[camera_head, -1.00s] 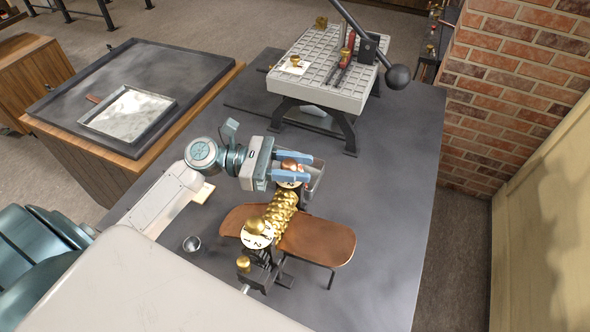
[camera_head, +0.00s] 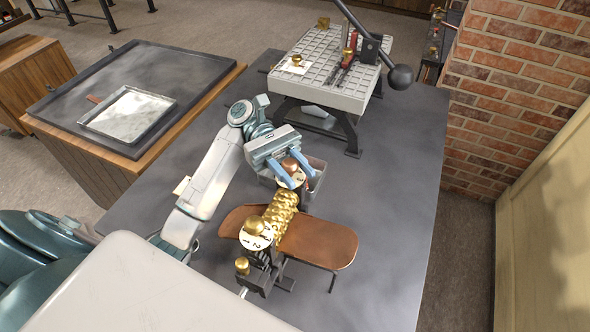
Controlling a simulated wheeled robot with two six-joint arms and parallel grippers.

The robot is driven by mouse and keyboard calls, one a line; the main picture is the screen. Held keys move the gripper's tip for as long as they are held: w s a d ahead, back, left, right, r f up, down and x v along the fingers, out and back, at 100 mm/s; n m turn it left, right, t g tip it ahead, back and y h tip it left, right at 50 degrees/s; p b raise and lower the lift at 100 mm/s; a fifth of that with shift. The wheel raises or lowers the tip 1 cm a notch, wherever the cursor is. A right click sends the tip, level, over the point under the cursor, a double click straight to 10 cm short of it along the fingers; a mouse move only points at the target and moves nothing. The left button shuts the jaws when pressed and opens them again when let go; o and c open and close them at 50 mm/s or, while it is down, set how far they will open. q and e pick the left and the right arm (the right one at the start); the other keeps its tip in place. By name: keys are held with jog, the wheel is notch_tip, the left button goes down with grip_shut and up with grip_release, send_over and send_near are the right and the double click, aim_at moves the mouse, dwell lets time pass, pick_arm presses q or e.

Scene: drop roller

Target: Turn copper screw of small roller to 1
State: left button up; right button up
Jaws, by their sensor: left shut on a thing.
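The small roller (camera_head: 281,208) is a brass, knobbly cylinder on a dark stand near the table's front. A copper screw (camera_head: 290,165) sits at its far end, above a white number dial (camera_head: 300,178) that is partly covered by my fingers. My left gripper (camera_head: 291,176) comes from the upper left and is shut on the copper screw, with one blue finger on either side. The near end has a brass screw (camera_head: 255,225) on a white dial (camera_head: 256,238) with 1, 2 and 4 readable. I cannot read the far dial's setting. My right gripper is out of view.
Brown leaf-like trays (camera_head: 325,243) spread on both sides of the roller. A grey bin (camera_head: 315,186) stands behind it. A grey gridded machine (camera_head: 325,75) with a black ball-ended lever (camera_head: 400,77) stands at the back. The table's right side is clear.

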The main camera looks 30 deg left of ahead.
pick_arm(q)
jog(key=shift+s+f+m+g, duration=0.1)
jog(key=shift+m+g, duration=0.2)
jog(key=shift+g, duration=0.1)
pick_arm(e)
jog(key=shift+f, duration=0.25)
pick_arm(q)
jog(key=shift+y, duration=0.3)
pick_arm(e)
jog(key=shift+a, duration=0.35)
pick_arm(q)
jog(key=o, duration=0.8)
jog(key=shift+c, duration=0.2)
jog(key=shift+o, duration=1)
jog(key=shift+d, duration=0.1)
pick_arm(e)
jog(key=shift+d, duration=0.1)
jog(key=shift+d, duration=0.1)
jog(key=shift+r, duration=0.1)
